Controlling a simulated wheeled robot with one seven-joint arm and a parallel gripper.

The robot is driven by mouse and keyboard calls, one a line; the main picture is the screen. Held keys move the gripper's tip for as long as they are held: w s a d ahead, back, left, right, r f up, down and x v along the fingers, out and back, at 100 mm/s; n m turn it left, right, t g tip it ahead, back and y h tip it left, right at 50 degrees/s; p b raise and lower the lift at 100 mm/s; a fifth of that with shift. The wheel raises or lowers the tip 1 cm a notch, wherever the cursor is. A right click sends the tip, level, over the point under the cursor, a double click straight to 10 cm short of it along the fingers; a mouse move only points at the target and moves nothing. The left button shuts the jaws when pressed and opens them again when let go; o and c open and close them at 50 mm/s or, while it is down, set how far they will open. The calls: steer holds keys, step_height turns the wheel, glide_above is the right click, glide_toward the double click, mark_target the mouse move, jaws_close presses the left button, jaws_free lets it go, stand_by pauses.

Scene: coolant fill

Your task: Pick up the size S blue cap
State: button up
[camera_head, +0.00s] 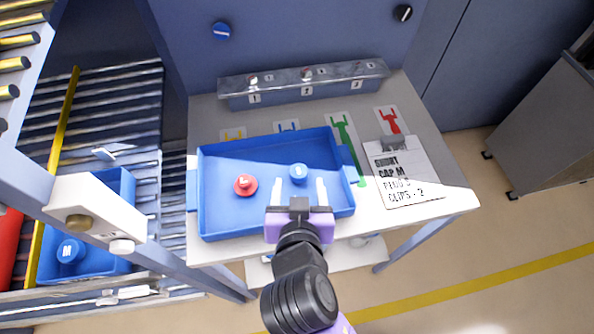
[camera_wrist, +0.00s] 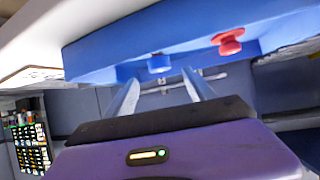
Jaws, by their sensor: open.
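A small blue cap (camera_head: 298,173) with a small white letter, probably S, sits in the right half of the blue tray (camera_head: 224,228) on the table. It also shows in the wrist view (camera_wrist: 158,63). My gripper (camera_head: 298,187) is open and empty at the tray's front side. Its two pale fingers point toward the blue cap, one to each side of its line, and appear short of it. In the wrist view the fingertips (camera_wrist: 160,78) also point at the cap, with a gap visible. Contact cannot be made out.
A red cap marked L (camera_head: 245,184) sits left of the blue cap, also in the wrist view (camera_wrist: 230,42). The tray walls surround both caps. A clipboard (camera_head: 402,175) lies right of the tray. A blue bin at left holds a blue cap marked M (camera_head: 70,250).

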mark_target(299, 173)
steer(key=shift+p+x, duration=0.8)
steer(key=shift+x, duration=2.75)
steer(key=shift+s+f, duration=0.1)
jaws_close()
